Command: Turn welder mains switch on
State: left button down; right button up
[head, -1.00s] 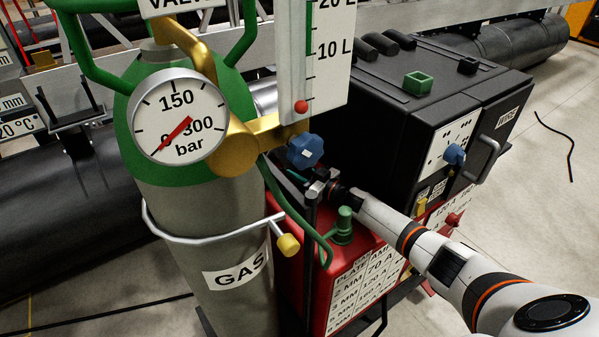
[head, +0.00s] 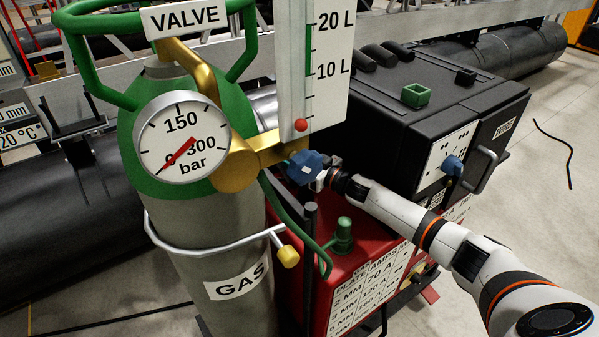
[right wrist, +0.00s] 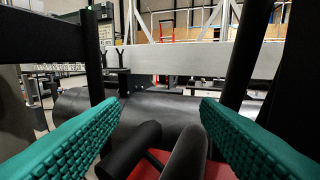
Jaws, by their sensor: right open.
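The welder (head: 385,125) is a black box on a red base, right of the gas cylinder (head: 205,240). Its white front panel (head: 440,160) carries a blue knob (head: 453,166). I cannot make out which part is the mains switch; no part is clearly labelled so. My right gripper (head: 322,172) is at the welder's left end, just right of the blue flowmeter knob (head: 305,167), which partly hides it. In the right wrist view its teal fingers (right wrist: 160,128) are wide apart and empty, with black cylindrical parts (right wrist: 165,152) showing between and below them. My left gripper is out of view.
The gauge (head: 182,137) and flowmeter (head: 315,65) stand close left of my right gripper. A green hose and a black post (head: 311,250) are just below it. A large dark pipe (right wrist: 150,105) and a grey beam lie beyond. Open floor is at the right.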

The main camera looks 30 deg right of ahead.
aim_at(417, 278)
jog(key=k, duration=1)
